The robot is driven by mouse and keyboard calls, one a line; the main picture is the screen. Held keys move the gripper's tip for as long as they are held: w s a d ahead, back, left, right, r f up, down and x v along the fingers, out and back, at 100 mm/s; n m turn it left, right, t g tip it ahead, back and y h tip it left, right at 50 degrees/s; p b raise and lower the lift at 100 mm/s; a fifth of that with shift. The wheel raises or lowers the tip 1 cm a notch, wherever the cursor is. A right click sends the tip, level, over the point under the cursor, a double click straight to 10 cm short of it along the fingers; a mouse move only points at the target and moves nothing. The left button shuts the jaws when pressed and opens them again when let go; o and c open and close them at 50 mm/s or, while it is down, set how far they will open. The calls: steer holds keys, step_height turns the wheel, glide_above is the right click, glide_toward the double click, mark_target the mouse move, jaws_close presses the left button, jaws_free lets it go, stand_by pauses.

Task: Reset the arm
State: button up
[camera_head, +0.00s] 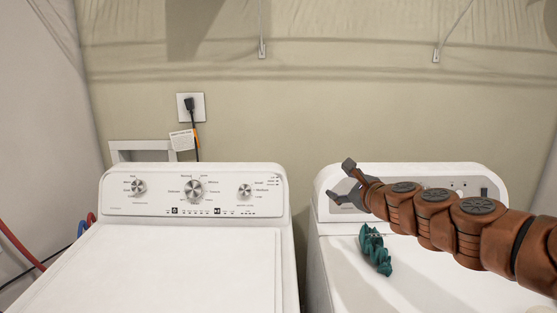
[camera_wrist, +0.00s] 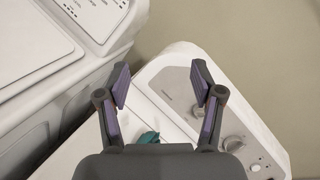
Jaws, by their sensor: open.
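My arm reaches in from the right in the head view, above the right-hand machine. My gripper (camera_head: 347,184) is at its end, in front of that machine's control panel. In the wrist view my gripper (camera_wrist: 159,82) is open, its two fingers spread apart with nothing between the tips. A crumpled teal towel (camera_head: 375,249) lies on top of the right-hand machine, below and apart from my gripper. Only a small part of the towel (camera_wrist: 148,137) shows in the wrist view, near the gripper's base.
A white washer (camera_head: 190,262) with several knobs stands at the left. The white right-hand machine (camera_head: 335,270) stands beside it with a narrow gap. A wall outlet (camera_head: 199,108) with a plugged cord is behind. Red and blue hoses (camera_head: 20,243) run at the far left.

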steer(key=s+a+r+n+g+y, duration=0.1)
steer(key=s+a+n+g+y, duration=0.1)
steer(key=s+a+n, duration=0.5)
steer(key=s+a+f+n+g+p, duration=0.1)
steer(key=s+a+f+n+g, duration=0.15)
steer(key=s, duration=0.25)
steer(key=s+a+f+n+g+p, duration=0.1)
steer(key=s+a+f+n+g, duration=0.1)
steer(key=s+n, duration=0.3)
steer(key=s+a+f+n+g, duration=0.2)
steer(key=s+n+g, duration=0.1)
steer(key=s, duration=0.3)
steer(key=s+d+f+n+g+h, duration=0.2)
steer(key=s+d, duration=0.3)
steer(key=s, duration=0.3)
steer(key=s+d+f+n+g+h+p, duration=0.1)
steer(key=s+d+f+n+g+h, duration=0.1)
steer(key=s, duration=0.6)
steer(key=s+d+f+n+g+h+p, duration=0.1)
steer(key=s+d+f+n+g+h, duration=0.1)
steer(key=s+d+f, duration=0.3)
steer(key=s+d+g+h, duration=0.1)
steer(key=s+d, duration=0.1)
steer(key=s, duration=0.2)
steer(key=shift+d+h, duration=0.3)
steer(key=shift+d, duration=0.05)
steer(key=shift+o, duration=0.5)
steer(key=shift+n, duration=0.25)
